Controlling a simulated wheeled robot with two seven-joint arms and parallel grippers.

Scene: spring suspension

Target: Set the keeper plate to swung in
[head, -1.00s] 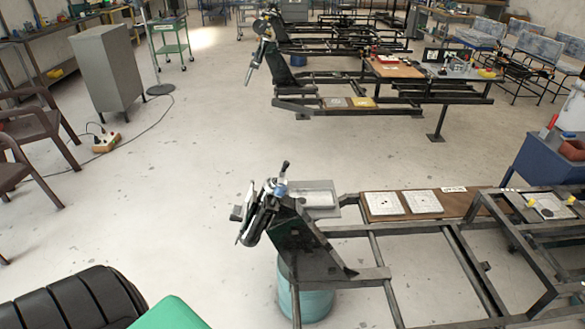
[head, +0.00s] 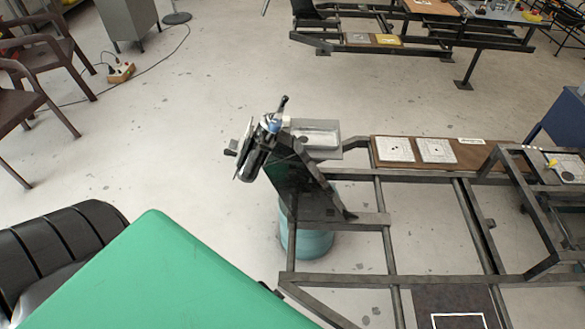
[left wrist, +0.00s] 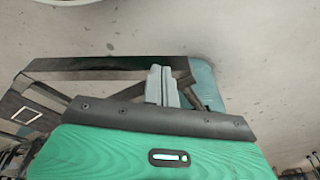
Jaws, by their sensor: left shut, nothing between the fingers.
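The suspension assembly (head: 265,146) stands tilted at the left end of the dark metal frame. It has a dark body, a blue part near the top and a lever sticking up. A flat grey plate on its left side (head: 243,148) may be the keeper plate; its exact position is too small to tell. My left gripper (left wrist: 158,72) shows in the left wrist view with its grey fingers together and empty, above the floor and frame. Its fingers do not show in the head view, and I see no contact with the assembly. My right gripper is in neither view.
The metal frame (head: 381,240) spans the right side, with a teal drum (head: 306,240) under its left end. A grey tray (head: 318,139) sits behind the assembly. Two white plates (head: 394,149) lie on a brown board. Open floor is left of the assembly.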

